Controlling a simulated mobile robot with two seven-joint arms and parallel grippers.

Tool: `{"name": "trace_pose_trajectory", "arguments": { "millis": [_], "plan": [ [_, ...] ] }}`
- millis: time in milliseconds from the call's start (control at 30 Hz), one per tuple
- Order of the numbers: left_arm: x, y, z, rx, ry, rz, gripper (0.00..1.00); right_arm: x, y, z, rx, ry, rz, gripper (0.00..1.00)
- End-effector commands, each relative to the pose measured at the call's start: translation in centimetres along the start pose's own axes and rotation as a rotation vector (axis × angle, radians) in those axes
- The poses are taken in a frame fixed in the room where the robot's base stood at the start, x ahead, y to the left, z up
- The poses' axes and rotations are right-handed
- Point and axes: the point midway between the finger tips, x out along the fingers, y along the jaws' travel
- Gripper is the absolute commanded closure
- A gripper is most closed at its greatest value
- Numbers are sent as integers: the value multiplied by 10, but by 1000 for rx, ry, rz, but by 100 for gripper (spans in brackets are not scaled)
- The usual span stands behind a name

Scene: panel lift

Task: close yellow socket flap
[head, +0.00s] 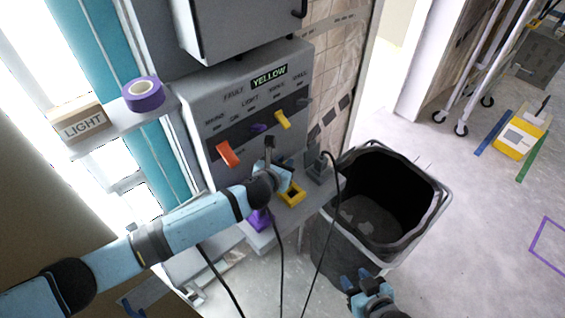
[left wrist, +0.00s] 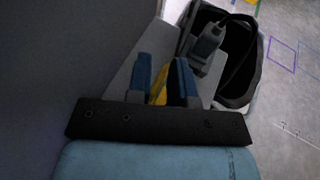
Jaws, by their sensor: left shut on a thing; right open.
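The yellow socket (head: 293,196) sits on the grey ledge at the foot of the panel, with its dark opening showing in the head view. My left gripper (head: 274,165) is just above and behind it. In the left wrist view, my left gripper (left wrist: 160,84) is shut on a yellow piece (left wrist: 158,90), which looks like the socket's flap; it is mostly hidden by the fingers. My right gripper (head: 364,283) is open and empty, low in front of the dark bin.
A purple socket (head: 260,220) lies left of the yellow one; a grey plug (head: 318,166) with a black cable stands to the right. The panel (head: 244,110) has orange, purple and yellow levers. A dark bin (head: 340,250) stands at right. Purple tape (head: 143,94) lies on a shelf.

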Motion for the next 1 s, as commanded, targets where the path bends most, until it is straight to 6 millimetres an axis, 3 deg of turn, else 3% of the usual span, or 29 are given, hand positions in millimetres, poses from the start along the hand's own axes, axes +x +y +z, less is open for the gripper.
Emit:
{"name": "trace_pose_trajectory", "arguments": {
  "millis": [600, 1000],
  "plan": [
    [-10, -29, -10, 357, -157, 157, 100, 6, -2, 10, 2, -3, -4, 57],
    [-13, -41, -16, 487, -216, 212, 100, 10, -3, 13, 1, 0, -7, 57]
  ]
}}
